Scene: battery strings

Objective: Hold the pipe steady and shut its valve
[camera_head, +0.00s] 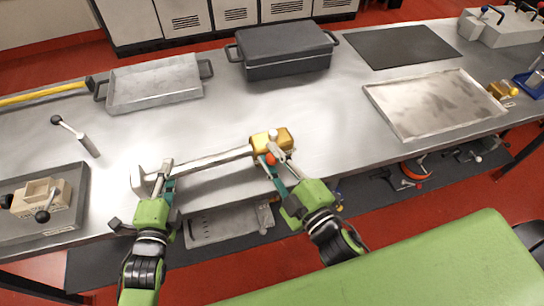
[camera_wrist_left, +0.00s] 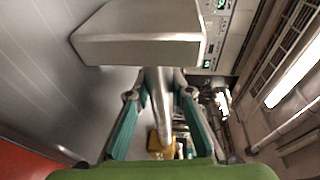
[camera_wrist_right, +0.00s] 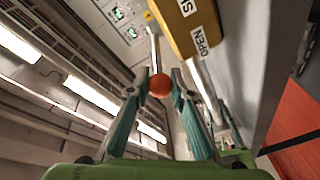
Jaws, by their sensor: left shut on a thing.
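The grey pipe (camera_head: 210,160) lies near the table's front edge, with a pale block-like end (camera_head: 141,181) on the left. The yellow valve body (camera_head: 285,137) is at its right end. My left gripper (camera_head: 166,180) is shut on the pipe near the left end; the left wrist view shows the pipe (camera_wrist_left: 158,90) between its fingers. The valve lever ends in an orange knob (camera_wrist_right: 160,86). My right gripper (camera_wrist_right: 157,92) is open, with the knob between its fingertips; contact is unclear. The valve label reads "OPEN" (camera_wrist_right: 200,40); another label is only partly in view.
A grey tray (camera_head: 110,100) and a dark lidded box (camera_head: 285,70) stand at the back. A flat metal tray (camera_head: 385,110) lies to the right. A lever stand (camera_head: 88,145) and a wooden fixture (camera_head: 40,200) are at the left. A green surface (camera_head: 400,270) lies in front.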

